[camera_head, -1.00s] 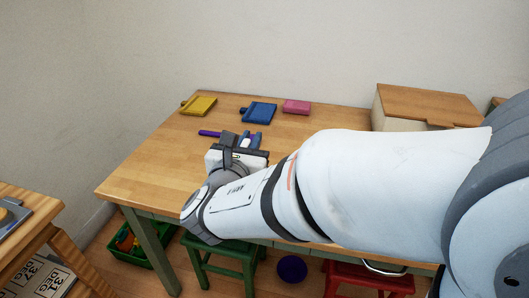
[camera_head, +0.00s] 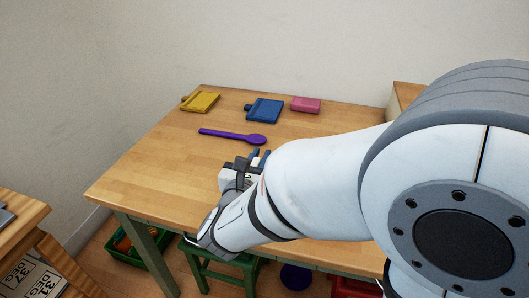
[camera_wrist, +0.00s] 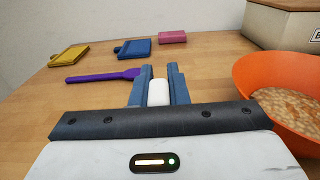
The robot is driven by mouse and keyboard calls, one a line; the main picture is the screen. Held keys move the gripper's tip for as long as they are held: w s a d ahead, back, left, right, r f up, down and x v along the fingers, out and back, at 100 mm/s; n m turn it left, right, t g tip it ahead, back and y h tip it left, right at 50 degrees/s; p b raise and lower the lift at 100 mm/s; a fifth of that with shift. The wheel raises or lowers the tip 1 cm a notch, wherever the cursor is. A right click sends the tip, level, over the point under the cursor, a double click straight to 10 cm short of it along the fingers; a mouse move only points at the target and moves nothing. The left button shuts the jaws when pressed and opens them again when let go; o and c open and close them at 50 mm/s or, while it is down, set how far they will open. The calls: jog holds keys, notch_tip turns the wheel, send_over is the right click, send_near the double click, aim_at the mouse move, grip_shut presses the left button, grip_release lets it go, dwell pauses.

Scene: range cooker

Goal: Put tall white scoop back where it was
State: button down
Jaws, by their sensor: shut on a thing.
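My gripper (camera_wrist: 156,74) is shut on the white scoop (camera_wrist: 158,94), whose pale end shows between the two blue fingers in the wrist view. The rest of the scoop is hidden behind the gripper. In the head view my gripper (camera_head: 260,157) is over the wooden table (camera_head: 165,165), nearer its front edge than the purple spoon. My arm hides the scoop in that view. I cannot tell whether the scoop touches the table.
A purple spoon (camera_head: 232,136) lies beyond my gripper. Behind it are a yellow board (camera_head: 201,102), a blue board (camera_head: 264,110) and a pink block (camera_head: 306,104). An orange bowl (camera_wrist: 243,72) of beans stands close at right. A wooden-topped box (camera_wrist: 285,25) is behind it. The table's left is clear.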

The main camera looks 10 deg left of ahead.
jog(key=shift+f, duration=0.6)
jog(key=shift+f, duration=0.2)
jog(key=c, duration=1.4)
grip_release()
jog(key=shift+r, duration=0.1)
jog(key=shift+r, duration=0.25)
jog(key=s+a+p, duration=0.1)
jog(key=s, duration=1.1)
jog(key=shift+p, duration=0.3)
